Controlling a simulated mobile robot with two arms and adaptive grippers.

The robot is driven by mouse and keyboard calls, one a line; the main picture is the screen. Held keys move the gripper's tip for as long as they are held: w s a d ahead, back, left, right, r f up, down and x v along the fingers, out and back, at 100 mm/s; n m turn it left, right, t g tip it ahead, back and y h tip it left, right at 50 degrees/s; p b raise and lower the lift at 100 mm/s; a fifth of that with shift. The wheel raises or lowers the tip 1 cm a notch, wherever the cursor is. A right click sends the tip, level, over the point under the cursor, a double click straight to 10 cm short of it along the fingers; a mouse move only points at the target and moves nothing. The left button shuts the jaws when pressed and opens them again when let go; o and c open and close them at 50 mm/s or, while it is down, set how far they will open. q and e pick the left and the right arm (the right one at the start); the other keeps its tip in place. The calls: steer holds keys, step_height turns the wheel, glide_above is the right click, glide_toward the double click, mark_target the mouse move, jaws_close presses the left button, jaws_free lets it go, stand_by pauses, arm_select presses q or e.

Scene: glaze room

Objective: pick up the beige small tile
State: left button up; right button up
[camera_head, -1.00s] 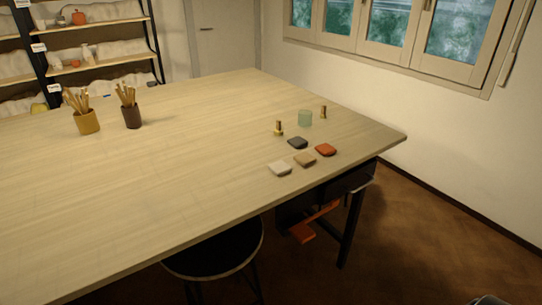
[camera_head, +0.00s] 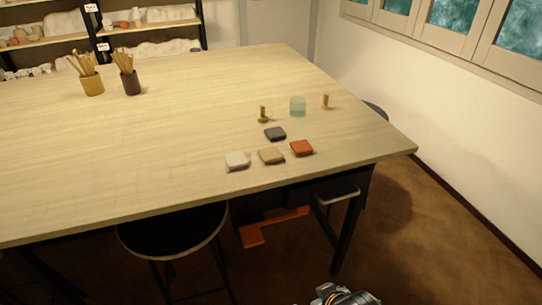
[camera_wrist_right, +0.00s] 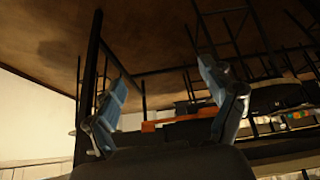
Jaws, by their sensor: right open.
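The beige small tile (camera_head: 271,156) lies flat near the table's front right edge. It sits between an off-white tile (camera_head: 237,161) on its left and an orange-red tile (camera_head: 302,148) on its right, with a dark grey tile (camera_head: 275,134) behind. My right gripper shows partly at the bottom edge of the head view, low in front of the table and well apart from the tiles. In the right wrist view its two blue-grey fingers (camera_wrist_right: 160,68) are spread with nothing between them. My left gripper is in neither view.
A black stool (camera_head: 175,232) stands at the front edge. The table's middle is clear.

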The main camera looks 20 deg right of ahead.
steer(key=w+r+t, duration=0.6)
steer(key=w+r, duration=0.4)
steer(key=w, duration=0.3)
steer(key=m+t, duration=0.1)
steer(key=t, duration=0.3)
glide_toward(271, 155)
steer(key=w, duration=0.3)
steer(key=shift+f, duration=0.15)
steer(key=shift+w+f+p, duration=0.15)
steer(key=shift+w+f, duration=0.05)
steer(key=shift+w, duration=0.85)
steer(key=shift+w+f+p, duration=0.2)
steer(key=shift+w+f, duration=0.05)
steer(key=shift+w, duration=0.8)
steer(key=shift+w+f+p, duration=0.15)
steer(key=shift+w+f, duration=0.05)
steer(key=shift+w, duration=0.8)
steer(key=c, duration=1.3)
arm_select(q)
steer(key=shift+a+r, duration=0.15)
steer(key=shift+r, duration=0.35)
arm_select(e)
steer(key=shift+r, duration=0.1)
